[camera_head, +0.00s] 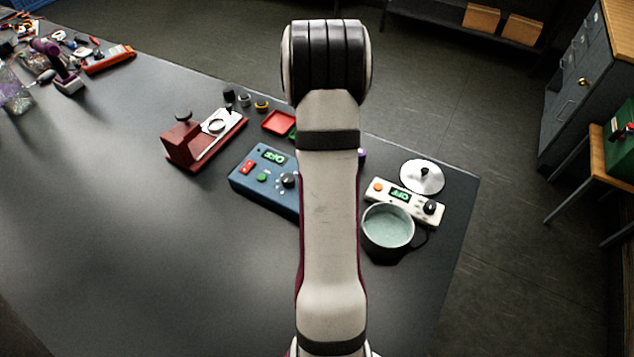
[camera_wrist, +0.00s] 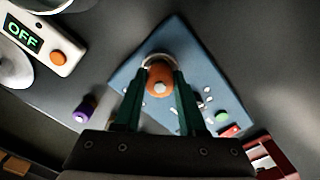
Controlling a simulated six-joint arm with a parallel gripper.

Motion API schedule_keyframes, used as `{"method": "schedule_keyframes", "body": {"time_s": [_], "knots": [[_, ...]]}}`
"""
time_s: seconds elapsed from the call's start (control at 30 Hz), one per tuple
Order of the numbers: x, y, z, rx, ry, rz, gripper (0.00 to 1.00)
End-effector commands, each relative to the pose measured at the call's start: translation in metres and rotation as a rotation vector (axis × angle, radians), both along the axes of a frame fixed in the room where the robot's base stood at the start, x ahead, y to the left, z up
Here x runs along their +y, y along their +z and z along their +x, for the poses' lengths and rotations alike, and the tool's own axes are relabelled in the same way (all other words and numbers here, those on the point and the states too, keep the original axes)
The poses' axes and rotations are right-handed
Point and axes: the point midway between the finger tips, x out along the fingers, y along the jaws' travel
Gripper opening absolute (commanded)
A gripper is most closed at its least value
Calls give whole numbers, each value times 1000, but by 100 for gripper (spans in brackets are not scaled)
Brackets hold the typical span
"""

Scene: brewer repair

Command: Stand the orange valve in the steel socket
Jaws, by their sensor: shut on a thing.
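My gripper (camera_wrist: 160,80) has green fingers, seen in the wrist view, shut on the orange valve (camera_wrist: 159,76). The valve shows as a round orange body with a pale centre between the fingertips. The steel socket (camera_wrist: 157,56) shows as a metal ring around the valve's far edge, on the blue control box (camera_wrist: 190,56). The valve overlaps the ring in this view; I cannot tell whether it is seated or held above it. In the head view my arm hides the gripper, the valve and the socket. The blue box (camera_head: 255,178) shows there with an "OFF" display.
A white heater unit (camera_head: 402,201) reading "OFF", a pot (camera_head: 388,228) and a lid (camera_head: 422,176) stand at the right. A red stand (camera_head: 190,145) is at the left. The table's front left is clear.

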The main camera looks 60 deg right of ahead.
Motion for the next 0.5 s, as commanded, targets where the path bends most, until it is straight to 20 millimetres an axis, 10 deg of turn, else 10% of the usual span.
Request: {"method": "schedule_keyframes", "body": {"time_s": [0.4,0.43,0.5], "knots": [[0,-4,0,0,0,0,0],[0,-4,0,0,0,0,42],[0,-4,0,0,0,0,55]]}}
